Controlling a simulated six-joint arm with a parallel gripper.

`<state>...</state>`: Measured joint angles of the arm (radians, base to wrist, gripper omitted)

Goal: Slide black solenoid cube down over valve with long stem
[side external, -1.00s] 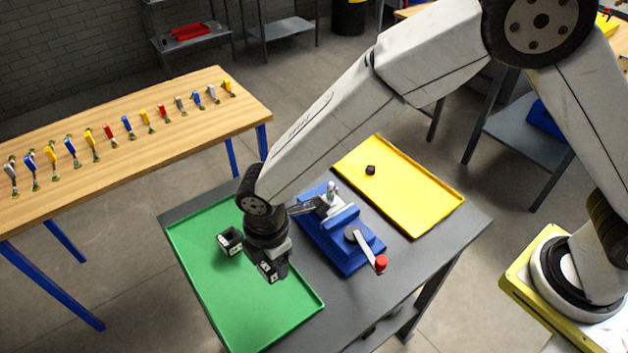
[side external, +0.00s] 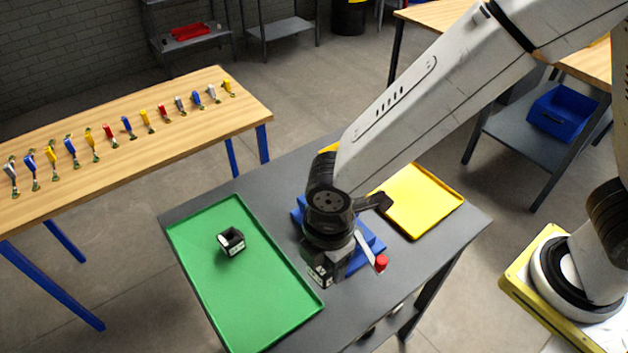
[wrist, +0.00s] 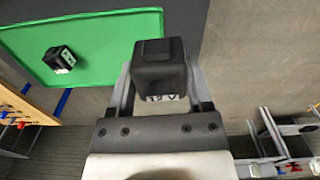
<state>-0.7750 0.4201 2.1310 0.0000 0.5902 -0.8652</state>
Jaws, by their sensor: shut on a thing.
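A black solenoid cube (wrist: 160,68) with white lettering sits between the fingers of my gripper (wrist: 160,85) in the wrist view. In the side view my gripper (side external: 326,262) points down beside the blue vise (side external: 362,254), over the grey table, with the held cube (side external: 322,279) at its lower end. The valve with the long stem is hidden behind my arm in the side view, and the wrist view does not show it. I cannot tell how the cube lines up with it.
A second black cube (side external: 231,241) lies on the green tray (side external: 205,285) at the left. The vise's handle with a red knob (side external: 381,263) sticks out close to the right of my gripper. A yellow tray (side external: 430,205) is partly covered by my arm.

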